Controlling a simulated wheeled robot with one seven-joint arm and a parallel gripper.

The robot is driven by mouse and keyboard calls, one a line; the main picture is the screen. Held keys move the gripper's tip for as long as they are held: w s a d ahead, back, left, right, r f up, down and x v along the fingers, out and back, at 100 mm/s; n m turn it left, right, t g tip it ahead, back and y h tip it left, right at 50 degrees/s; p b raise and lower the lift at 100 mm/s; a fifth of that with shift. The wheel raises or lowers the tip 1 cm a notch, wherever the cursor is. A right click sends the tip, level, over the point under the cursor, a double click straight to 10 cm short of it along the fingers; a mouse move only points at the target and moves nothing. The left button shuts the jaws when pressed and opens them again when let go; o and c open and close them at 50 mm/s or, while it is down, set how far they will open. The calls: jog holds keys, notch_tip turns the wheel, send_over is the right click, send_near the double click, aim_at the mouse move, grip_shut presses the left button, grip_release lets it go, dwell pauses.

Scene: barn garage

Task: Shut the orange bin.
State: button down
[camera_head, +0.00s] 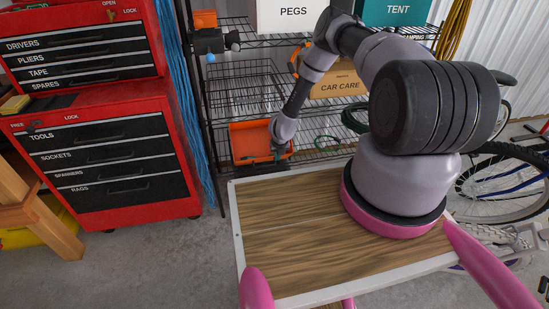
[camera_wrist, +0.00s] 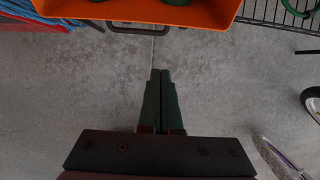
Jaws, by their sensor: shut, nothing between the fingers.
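The orange bin (camera_head: 248,138) sits in the wire shelving beyond my base, its top open and its inside showing. In the wrist view, its orange rim (camera_wrist: 190,14) crosses the top edge, with dark green things partly visible inside and a dark handle (camera_wrist: 140,28) just below the rim. My gripper (camera_wrist: 160,72) is shut and empty, its dark fingers together over the concrete floor, pointing toward the bin with a gap in the picture. In the head view, my arm's end overlaps the bin's right part and the fingertips are hard to make out.
A red tool cabinet (camera_head: 112,150) stands left of the shelving, with blue ropes (camera_head: 180,80) hanging between them. A bicycle (camera_head: 495,190) stands at right. Concrete floor is clear below the bin.

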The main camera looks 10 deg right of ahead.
jog(key=x, duration=0.9)
jog(key=shift+w+r, duration=1.45)
jog(key=shift+w, duration=0.05)
